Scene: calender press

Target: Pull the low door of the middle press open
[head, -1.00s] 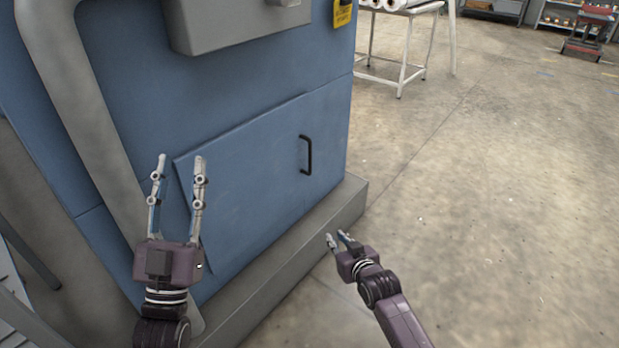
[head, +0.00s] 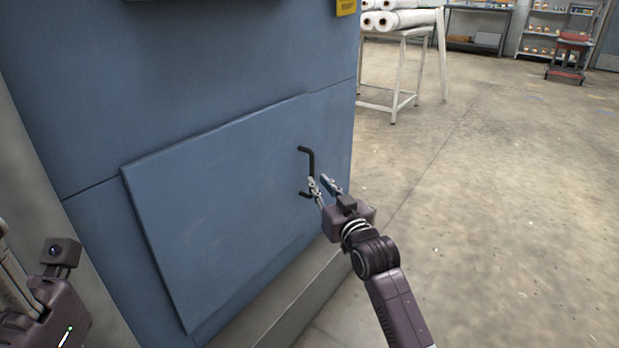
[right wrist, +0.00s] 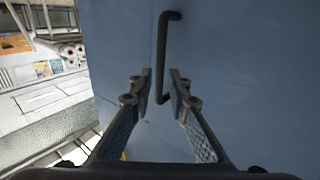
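The low door (head: 215,205) is a flat blue panel on the front of the blue press (head: 200,70). It looks shut, its edges slightly raised from the face. Its black bar handle (head: 311,160) is upright near the door's right edge; it also shows in the right wrist view (right wrist: 163,60). My right gripper (head: 320,182) is open at the handle's lower end. In the right wrist view its fingertips (right wrist: 160,80) stand either side of the bar's line; contact cannot be told. My left gripper (head: 12,275) is partly cut off at the lower left, its fingertips unclear.
A grey plinth (head: 285,305) runs along the press's foot. A white table (head: 400,35) with white rolls stands behind at the right. Shelves and a red cart (head: 567,60) are farther back. The concrete floor (head: 500,210) at the right is clear.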

